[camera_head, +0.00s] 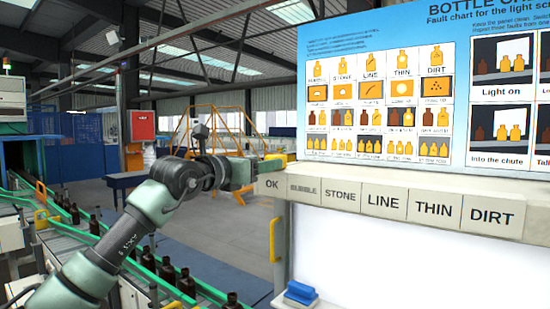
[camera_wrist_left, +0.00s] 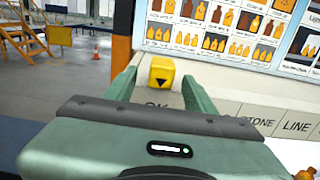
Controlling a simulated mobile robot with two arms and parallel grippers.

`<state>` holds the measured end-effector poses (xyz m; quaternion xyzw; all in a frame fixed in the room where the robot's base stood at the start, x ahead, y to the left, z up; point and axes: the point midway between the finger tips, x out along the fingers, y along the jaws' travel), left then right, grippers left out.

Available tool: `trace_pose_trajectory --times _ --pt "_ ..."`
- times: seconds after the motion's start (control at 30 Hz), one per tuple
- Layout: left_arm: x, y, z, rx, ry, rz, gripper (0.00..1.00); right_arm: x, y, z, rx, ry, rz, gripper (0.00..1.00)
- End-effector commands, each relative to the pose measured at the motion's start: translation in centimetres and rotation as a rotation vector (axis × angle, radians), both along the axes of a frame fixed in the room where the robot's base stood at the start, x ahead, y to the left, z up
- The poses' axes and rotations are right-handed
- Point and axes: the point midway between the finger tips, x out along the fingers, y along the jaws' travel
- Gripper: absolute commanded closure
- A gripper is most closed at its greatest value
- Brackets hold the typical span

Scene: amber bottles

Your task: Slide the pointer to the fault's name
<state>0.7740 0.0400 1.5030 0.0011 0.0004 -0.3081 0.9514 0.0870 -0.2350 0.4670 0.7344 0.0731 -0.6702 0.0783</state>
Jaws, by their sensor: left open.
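The yellow pointer (camera_wrist_left: 161,73) carries a black downward triangle and sits on the ledge above the OK label in the left wrist view. In the head view my gripper largely covers it. My left gripper (camera_wrist_left: 160,75) is open. Its two green fingers appear on either side of the pointer, with a gap at each side; I cannot tell how far they reach around it. In the head view the gripper (camera_head: 243,174) is at the ledge's left end. The label strip (camera_head: 399,205) reads OK, BUBBLE, STONE, LINE, THIN, DIRT. The right gripper is not in view.
The bottle fault chart (camera_head: 375,100) stands above the ledge. A bright white panel (camera_head: 345,255) lies below the labels. At left, a conveyor with green rails (camera_head: 145,272) carries several dark bottles (camera_head: 187,282). The ledge right of the pointer looks clear.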

Motion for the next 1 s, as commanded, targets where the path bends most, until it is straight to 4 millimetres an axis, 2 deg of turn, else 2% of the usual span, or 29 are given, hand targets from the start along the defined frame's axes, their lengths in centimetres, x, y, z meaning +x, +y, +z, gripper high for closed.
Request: trace_pose_trajectory --times 0.03,0.1,0.3,0.7,0.73,0.9,0.93,1.0 --pt "0.7 -0.7 0.6 -0.003 0.005 -0.002 0.45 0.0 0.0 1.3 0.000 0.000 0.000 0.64" --pt "1.7 -1.4 0.7 -0.003 0.005 -0.003 0.45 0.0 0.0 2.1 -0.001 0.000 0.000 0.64" --pt "3.6 -2.8 0.4 -0.002 0.002 -0.004 0.45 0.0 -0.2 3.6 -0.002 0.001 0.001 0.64" --pt "4.3 -3.2 0.0 -0.003 0.000 -0.003 0.45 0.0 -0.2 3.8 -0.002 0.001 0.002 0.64" --pt "4.3 -3.2 0.0 -0.003 0.000 -0.003 0.48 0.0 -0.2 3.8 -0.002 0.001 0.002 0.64" --pt "4.3 -3.2 0.0 -0.003 0.000 -0.003 0.96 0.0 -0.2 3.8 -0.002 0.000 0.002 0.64" --pt "4.3 -3.2 0.0 -0.003 0.000 -0.003 1.00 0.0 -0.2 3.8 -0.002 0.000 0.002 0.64" --pt "4.3 -3.2 0.0 -0.003 0.000 -0.003 1.00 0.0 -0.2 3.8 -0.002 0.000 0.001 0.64"
